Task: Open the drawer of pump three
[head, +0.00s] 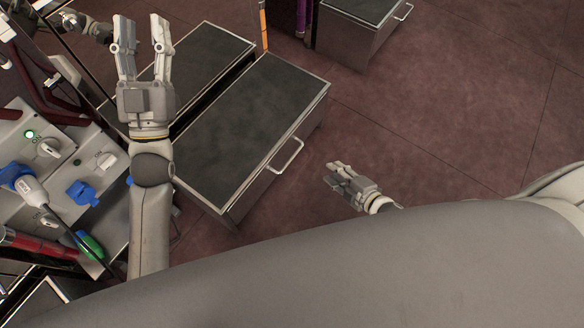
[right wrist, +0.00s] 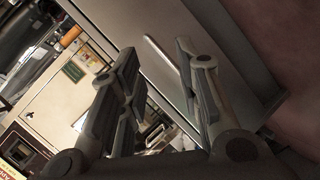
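In the head view, a metal drawer unit with a dark top (head: 250,125) stands left of centre, with a light bar handle (head: 287,156) on its right-facing front. No label shows which pump it belongs to. My right gripper (head: 333,176) is right of that handle, apart from it, with its fingers towards it. In the right wrist view, the right gripper's fingers (right wrist: 160,90) are apart, with a grey front panel (right wrist: 150,22) and a pale bar (right wrist: 162,52) beyond them. My left gripper (head: 142,40) is raised over the units, open and empty.
A similar dark-topped unit (head: 205,58) adjoins it behind, and another with a handle (head: 365,12) stands at the top. A panel with knobs and blue connectors (head: 85,170) is at the left. The reddish floor (head: 450,110) at the right is clear.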

